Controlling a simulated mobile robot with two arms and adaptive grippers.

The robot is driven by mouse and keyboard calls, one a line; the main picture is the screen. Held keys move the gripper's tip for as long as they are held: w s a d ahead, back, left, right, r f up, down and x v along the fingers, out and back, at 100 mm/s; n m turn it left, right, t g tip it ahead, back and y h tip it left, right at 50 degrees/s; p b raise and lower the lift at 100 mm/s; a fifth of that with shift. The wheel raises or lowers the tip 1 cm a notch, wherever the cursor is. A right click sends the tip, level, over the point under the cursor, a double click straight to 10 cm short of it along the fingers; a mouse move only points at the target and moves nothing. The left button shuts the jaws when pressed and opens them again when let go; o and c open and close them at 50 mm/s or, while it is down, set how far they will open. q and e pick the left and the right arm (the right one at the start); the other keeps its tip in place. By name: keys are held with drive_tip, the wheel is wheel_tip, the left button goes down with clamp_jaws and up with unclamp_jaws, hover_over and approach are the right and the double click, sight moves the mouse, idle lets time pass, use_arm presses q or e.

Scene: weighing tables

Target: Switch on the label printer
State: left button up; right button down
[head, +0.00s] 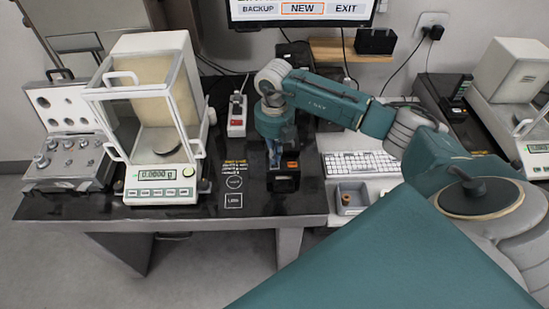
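A small black box-shaped device with an orange patch on top, which looks like the label printer (286,183), stands near the front edge of the dark table. My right gripper (275,160) points down right at its top left side. The gripper covers part of the device, and I cannot tell whether they touch. The fingers are small and dark against the table, so I cannot tell whether they are open or shut. My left gripper is not in view.
An analytical balance (160,185) and an open weight case (68,178) stand at left. A white power strip (237,122) with a red switch lies behind the device. A keyboard (360,163) and a grey tray (372,187) are at right. A monitor (300,10) hangs above.

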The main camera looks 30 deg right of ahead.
drive_tip(key=shift+s+f+b, duration=0.1)
drive_tip(key=shift+f+b, duration=0.85)
drive_tip(key=shift+f, duration=0.25)
idle(0.8)
drive_tip(key=shift+r, duration=0.1)
drive_tip(key=shift+r+p, duration=0.75)
drive_tip(key=shift+r, duration=0.05)
drive_tip(key=shift+r+p, duration=1.7)
drive_tip(key=shift+r, duration=0.95)
